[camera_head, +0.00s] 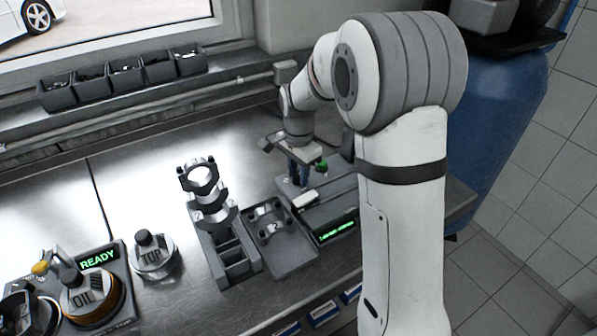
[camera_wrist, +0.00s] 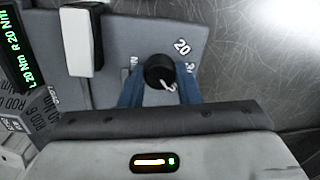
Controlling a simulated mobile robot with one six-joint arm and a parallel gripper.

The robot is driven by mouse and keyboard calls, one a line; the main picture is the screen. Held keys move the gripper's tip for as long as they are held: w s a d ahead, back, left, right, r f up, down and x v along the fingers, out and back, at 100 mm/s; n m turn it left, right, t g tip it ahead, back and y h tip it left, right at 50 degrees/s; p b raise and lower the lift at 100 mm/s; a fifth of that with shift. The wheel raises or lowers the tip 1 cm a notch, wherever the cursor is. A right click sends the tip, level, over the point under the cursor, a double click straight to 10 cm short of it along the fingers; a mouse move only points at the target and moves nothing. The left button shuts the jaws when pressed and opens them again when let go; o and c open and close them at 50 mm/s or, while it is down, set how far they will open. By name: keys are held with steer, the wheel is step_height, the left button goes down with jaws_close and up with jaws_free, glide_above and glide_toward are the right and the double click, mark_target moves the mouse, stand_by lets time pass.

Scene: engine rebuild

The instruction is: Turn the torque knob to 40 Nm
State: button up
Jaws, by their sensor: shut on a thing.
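The black torque knob (camera_wrist: 158,70) sits on a grey panel in the wrist view, with a pale pointer on its lower right side. The number 20 is printed at its upper right; another mark to the right is partly cut off. My gripper (camera_wrist: 160,88) has its blue fingers on both sides of the knob, shut on it. In the head view my gripper (camera_head: 300,172) is over the back of the grey unit and hides the knob. The green display (camera_wrist: 10,48) reads L 20 Nm, R 20 Nm; it also shows in the head view (camera_head: 337,230).
A white block (camera_wrist: 83,40) stands on the panel left of the knob. In the head view, a rack with ring-shaped caps (camera_head: 212,212) and a grey tray (camera_head: 284,250) stand left of the unit. The READY station (camera_head: 112,282) is far left. Bare bench lies behind.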

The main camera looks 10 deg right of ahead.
stand_by(0.3)
steer(key=o, duration=1)
steer(key=shift+c, duration=0.2)
step_height(320, 180, up, 8)
steer(key=shift+f, duration=0.25)
steer(key=shift+r, duration=0.2)
steer(key=shift+s+r, duration=0.1)
steer(key=shift+s, duration=0.05)
steer(key=s+d+n+t, duration=0.1)
steer(key=s+d+n, duration=0.1)
steer(key=s, duration=0.6)
steer(key=s+d+n, duration=0.2)
steer(key=s+n, duration=0.3)
steer(key=s, duration=0.3)
steer(key=s+d+n+t, duration=0.1)
steer(key=s+n, duration=0.3)
steer(key=s, duration=0.4)
steer(key=shift+s+d+r+t, duration=0.15)
steer(key=shift+d+r+t, duration=0.15)
steer(key=shift+d, duration=0.45)
